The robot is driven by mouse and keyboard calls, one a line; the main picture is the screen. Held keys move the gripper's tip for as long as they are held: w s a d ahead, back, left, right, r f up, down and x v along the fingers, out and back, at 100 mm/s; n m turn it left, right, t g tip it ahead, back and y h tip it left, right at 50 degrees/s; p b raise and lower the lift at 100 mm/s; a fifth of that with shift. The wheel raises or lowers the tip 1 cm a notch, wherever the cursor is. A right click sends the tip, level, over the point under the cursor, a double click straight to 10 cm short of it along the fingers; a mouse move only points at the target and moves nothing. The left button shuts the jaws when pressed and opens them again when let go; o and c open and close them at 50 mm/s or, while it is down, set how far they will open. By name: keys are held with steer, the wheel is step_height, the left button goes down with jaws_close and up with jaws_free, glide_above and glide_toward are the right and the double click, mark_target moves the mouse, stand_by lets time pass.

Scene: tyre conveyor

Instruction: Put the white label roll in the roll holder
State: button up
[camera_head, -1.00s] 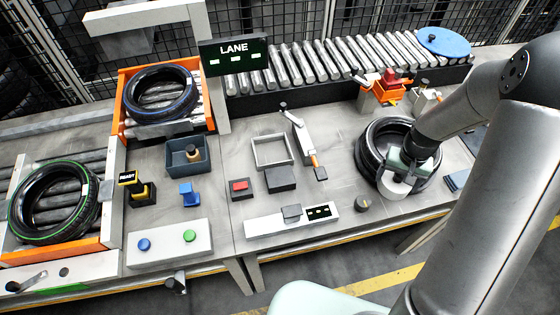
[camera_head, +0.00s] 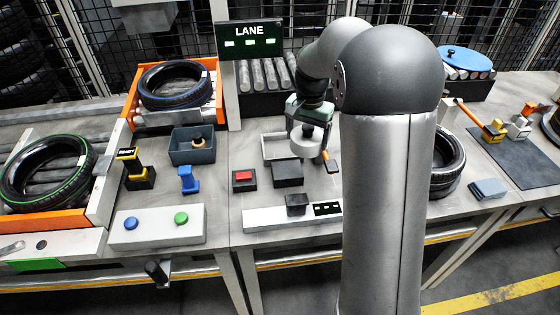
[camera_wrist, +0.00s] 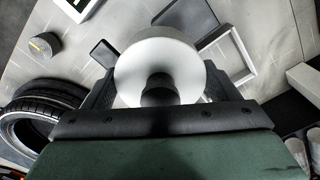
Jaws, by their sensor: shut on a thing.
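My gripper (camera_head: 307,124) is shut on the white label roll (camera_head: 303,146) and holds it above the bench. The roll also shows in the wrist view (camera_wrist: 150,55) between the two dark fingers, with a dark core at its centre. In the head view, a light-rimmed square frame (camera_head: 266,146) lies just left of the roll. It also shows in the wrist view (camera_wrist: 246,72), right of the roll. I cannot tell whether this frame is the roll holder. The roll's height above the bench is unclear.
A dark block (camera_head: 288,174) and an orange-handled lever (camera_head: 331,164) are close by the roll. A red button box (camera_head: 243,180) stands further left. My arm hides part of the bench and a stack of tyres (camera_head: 447,158) on the right.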

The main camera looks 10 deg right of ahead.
steer(key=w+a+f+p, duration=0.1)
steer(key=w+f, duration=0.2)
steer(key=w, duration=0.1)
steer(key=w+a+f+p, duration=0.1)
steer(key=w+f, duration=0.2)
steer(key=w, duration=0.1)
steer(key=w+a+f+p, duration=0.1)
steer(key=w+a+f, duration=0.1)
steer(key=w, duration=0.2)
steer(key=shift+w+f, duration=0.25)
steer(key=shift+f, duration=0.15)
steer(key=shift+w+a+f+p, duration=0.15)
steer(key=shift+w+f+p, duration=0.1)
steer(key=shift+f+p, duration=0.15)
steer(key=shift+f, duration=1.55)
steer(key=shift+f, duration=0.2)
steer(key=o, duration=0.8)
steer(key=shift+r, duration=0.1)
